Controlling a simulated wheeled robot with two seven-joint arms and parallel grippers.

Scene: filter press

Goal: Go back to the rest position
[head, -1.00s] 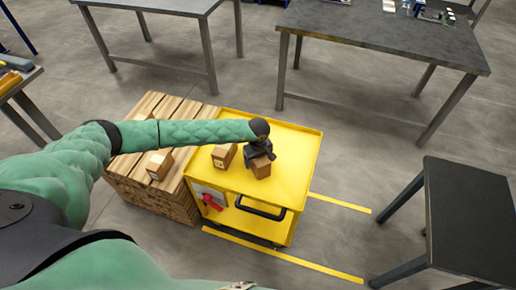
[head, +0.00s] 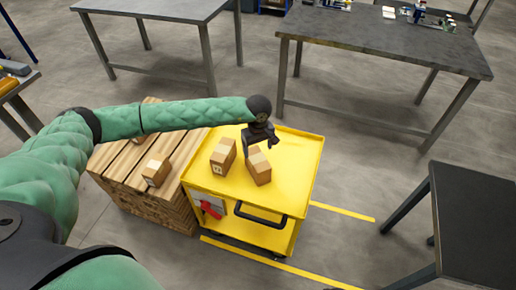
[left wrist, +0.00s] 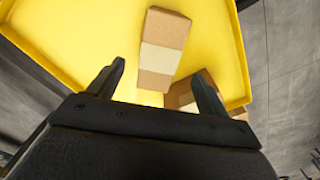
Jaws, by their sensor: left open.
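My left gripper (head: 262,136) is open and empty above the yellow cart (head: 293,185). Two small cardboard boxes stand on the cart's top: a left box (head: 222,156) and a right box (head: 259,167). The gripper is above and just behind the right box, apart from it. In the left wrist view the open fingers (left wrist: 160,85) have nothing between them. One box (left wrist: 163,48) shows beyond the fingers, and part of another box (left wrist: 187,95) shows behind the right finger. My right gripper is not in view.
A wooden pallet stack (head: 118,165) with a cardboard box (head: 156,172) stands left of the cart. Grey tables stand at the back left (head: 150,6) and back right (head: 390,42). A dark table (head: 478,220) is at the right. Floor between is clear.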

